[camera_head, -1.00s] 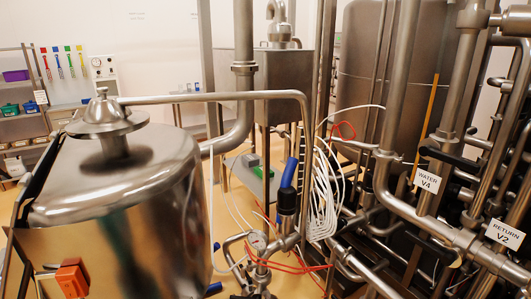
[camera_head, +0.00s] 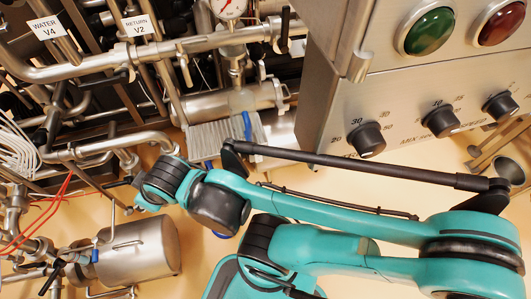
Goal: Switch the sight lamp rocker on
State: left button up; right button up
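I see no sight lamp rocker in the current head view. A steel control panel (camera_head: 430,85) at the upper right carries a green lamp (camera_head: 429,31), a red lamp (camera_head: 508,22) and three black knobs, but no rocker that I can make out. One of my teal arms (camera_head: 330,215) reaches in from the right across the lower half, below the panel. No gripper fingers of mine show in this view.
Steel pipework with tags WATER V4 (camera_head: 47,27) and RETURN V2 (camera_head: 136,25) fills the upper left, with a pressure gauge (camera_head: 230,7). A steel cylinder (camera_head: 138,250) lies at the lower left. Bare tan floor (camera_head: 205,270) shows between it and my arm.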

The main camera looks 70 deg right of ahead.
aim_at(258, 158)
jog(key=j+z, duration=0.1)
jog(key=z, duration=2.2)
jog(key=k+l, duration=0.15)
jog(key=l, duration=0.2)
jog(key=k+l, duration=0.15)
jog(key=l, duration=0.2)
jog(key=k+l, duration=0.15)
jog(key=l, duration=0.2)
